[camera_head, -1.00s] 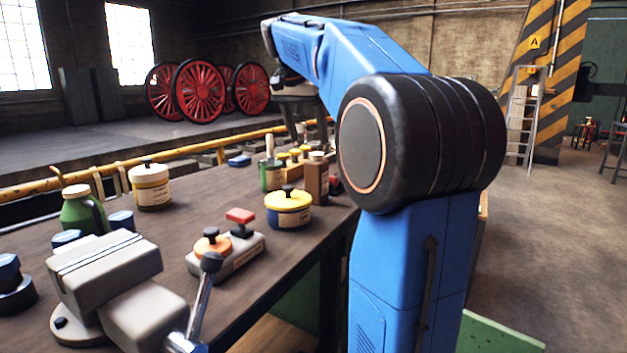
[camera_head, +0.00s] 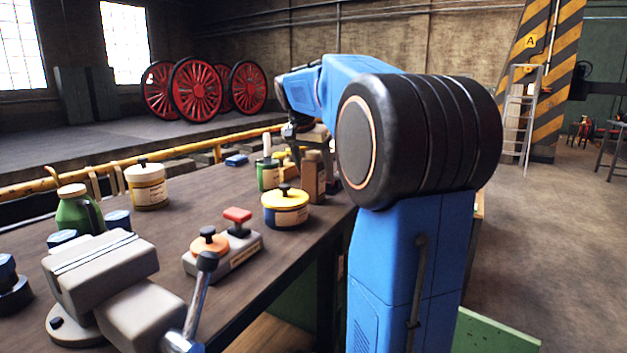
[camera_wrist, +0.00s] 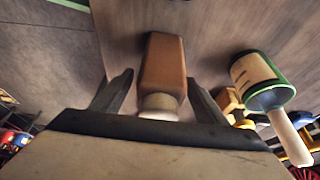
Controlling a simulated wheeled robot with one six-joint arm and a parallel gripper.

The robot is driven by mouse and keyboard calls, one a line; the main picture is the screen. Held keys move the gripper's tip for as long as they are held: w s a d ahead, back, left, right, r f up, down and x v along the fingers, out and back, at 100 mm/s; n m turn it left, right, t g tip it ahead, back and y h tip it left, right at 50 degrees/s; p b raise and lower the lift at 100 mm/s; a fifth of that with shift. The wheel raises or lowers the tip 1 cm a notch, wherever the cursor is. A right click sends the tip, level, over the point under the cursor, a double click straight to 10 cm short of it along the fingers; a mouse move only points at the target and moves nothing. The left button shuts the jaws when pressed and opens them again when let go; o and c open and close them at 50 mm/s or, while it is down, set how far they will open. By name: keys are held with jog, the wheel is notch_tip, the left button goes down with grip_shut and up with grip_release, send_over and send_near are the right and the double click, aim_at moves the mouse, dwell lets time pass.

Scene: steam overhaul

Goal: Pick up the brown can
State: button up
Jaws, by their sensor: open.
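The brown can (camera_head: 314,178) is a tall, boxy can with a pale round cap, standing upright on the workbench. In the wrist view the brown can (camera_wrist: 164,62) shows between the two dark fingers, its cap toward the palm. My gripper (camera_wrist: 160,82) is open, with a finger on each side of the can and visible gaps to both. In the head view my gripper (camera_head: 291,143) hangs at the can's upper far side, partly hidden by other things and small.
A green tin (camera_head: 268,176) with a pale handle stands close left of the can; it also shows in the wrist view (camera_wrist: 258,76). Yellow pieces (camera_wrist: 228,101) lie nearby. A blue pot with a yellow lid (camera_head: 286,208) stands in front. The bench edge is close on the right.

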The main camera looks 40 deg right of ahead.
jog(key=shift+x, duration=1.05)
